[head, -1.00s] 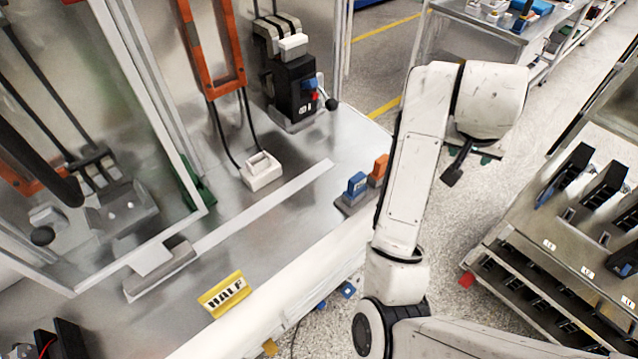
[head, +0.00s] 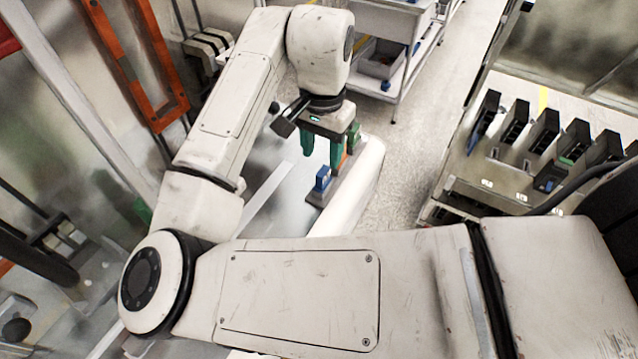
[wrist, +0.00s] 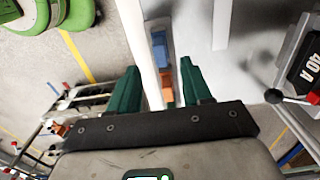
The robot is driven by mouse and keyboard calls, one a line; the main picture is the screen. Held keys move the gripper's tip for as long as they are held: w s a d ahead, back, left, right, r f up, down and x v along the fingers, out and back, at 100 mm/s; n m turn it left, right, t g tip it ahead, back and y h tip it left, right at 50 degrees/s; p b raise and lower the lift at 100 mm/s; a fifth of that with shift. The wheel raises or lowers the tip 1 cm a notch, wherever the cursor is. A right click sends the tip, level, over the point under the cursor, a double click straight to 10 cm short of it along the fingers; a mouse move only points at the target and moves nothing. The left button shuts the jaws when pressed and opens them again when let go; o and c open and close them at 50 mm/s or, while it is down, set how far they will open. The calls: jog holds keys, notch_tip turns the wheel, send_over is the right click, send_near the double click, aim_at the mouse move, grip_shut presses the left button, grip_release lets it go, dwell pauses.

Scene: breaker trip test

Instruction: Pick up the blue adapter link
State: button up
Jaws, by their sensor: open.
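The blue adapter link (head: 322,180) stands upright in a grey holder (head: 316,200) near the bench's edge. An orange link (head: 343,161) stands behind it, partly hidden by my gripper. My gripper (head: 322,152) has green fingers, is open and empty, and hangs over the holder, just beyond the blue link in the head view. In the wrist view the blue link (wrist: 159,50) lies ahead of the gap between my fingertips (wrist: 158,68), and the orange link (wrist: 167,85) shows between the fingers. No contact with the blue link is visible.
A breaker marked 40 A (wrist: 305,70) with a black-knobbed lever (wrist: 273,96) is to the right in the wrist view. A rack of black modules (head: 545,130) stands across the aisle. The floor beside the bench (head: 415,140) is clear.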

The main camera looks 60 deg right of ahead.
aim_at(323, 170)
jog(key=shift+d+f+p, duration=0.2)
jog(key=shift+f+p, duration=0.6)
jog(key=shift+f, duration=2.65)
grip_shut()
